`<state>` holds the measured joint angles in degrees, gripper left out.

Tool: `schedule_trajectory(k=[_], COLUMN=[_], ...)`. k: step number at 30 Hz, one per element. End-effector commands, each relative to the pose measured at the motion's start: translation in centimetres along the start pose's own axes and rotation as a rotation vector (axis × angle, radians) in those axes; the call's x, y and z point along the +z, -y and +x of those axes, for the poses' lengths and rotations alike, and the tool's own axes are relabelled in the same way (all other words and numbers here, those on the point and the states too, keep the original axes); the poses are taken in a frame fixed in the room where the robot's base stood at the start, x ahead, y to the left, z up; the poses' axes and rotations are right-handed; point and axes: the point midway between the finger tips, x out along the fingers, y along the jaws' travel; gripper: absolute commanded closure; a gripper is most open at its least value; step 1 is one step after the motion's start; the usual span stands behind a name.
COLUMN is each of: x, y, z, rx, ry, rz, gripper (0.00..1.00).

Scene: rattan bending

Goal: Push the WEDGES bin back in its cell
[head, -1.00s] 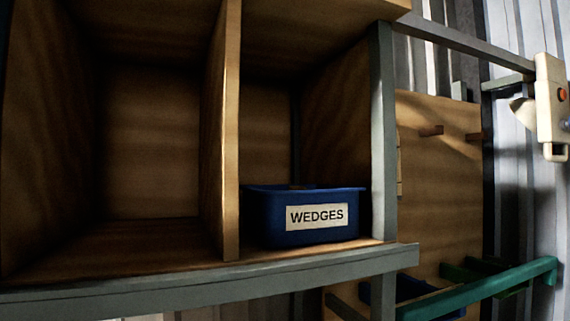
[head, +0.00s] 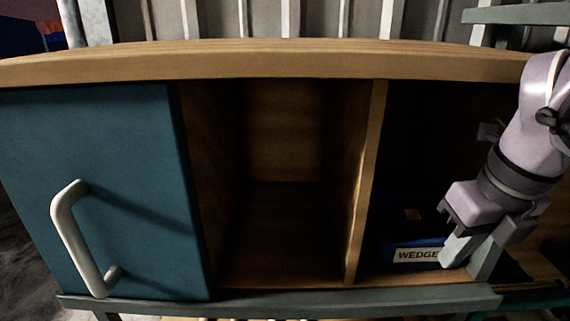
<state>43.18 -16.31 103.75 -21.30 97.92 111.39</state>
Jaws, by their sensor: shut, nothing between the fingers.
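The blue WEDGES bin (head: 380,254) sits in the right-hand cell of the wooden shelf unit, with its white label facing out. My gripper (head: 452,238) is shut and empty at the right front of the bin, overlapping the end of the label. I cannot tell whether it touches the bin. The bin's right end is hidden behind my gripper, and its back is in dark shade.
The middle cell (head: 285,215) is empty, with a wooden divider (head: 366,185) between it and the bin's cell. A teal door (head: 120,190) with a pale handle (head: 75,240) covers the left. A grey rail (head: 300,303) runs along the front, and a wooden top (head: 300,62) lies above.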

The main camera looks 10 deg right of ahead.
Motion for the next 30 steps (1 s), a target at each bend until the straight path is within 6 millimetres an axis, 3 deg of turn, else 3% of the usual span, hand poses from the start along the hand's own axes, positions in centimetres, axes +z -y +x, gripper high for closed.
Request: schedule_trajectory(k=[5,15,21,30], x=[-0.1,-0.1,3.0,4.0], y=[0.0,-0.1,0.0,0.0], z=[2.4,9.8,10.3,10.8], rx=[0.001,0.002,0.001,0.0], ry=[-0.002,-0.002,0.0,0.002], rz=[0.015,0.011,0.009,0.011], gripper=[1.0,1.0,1.0,1.0])
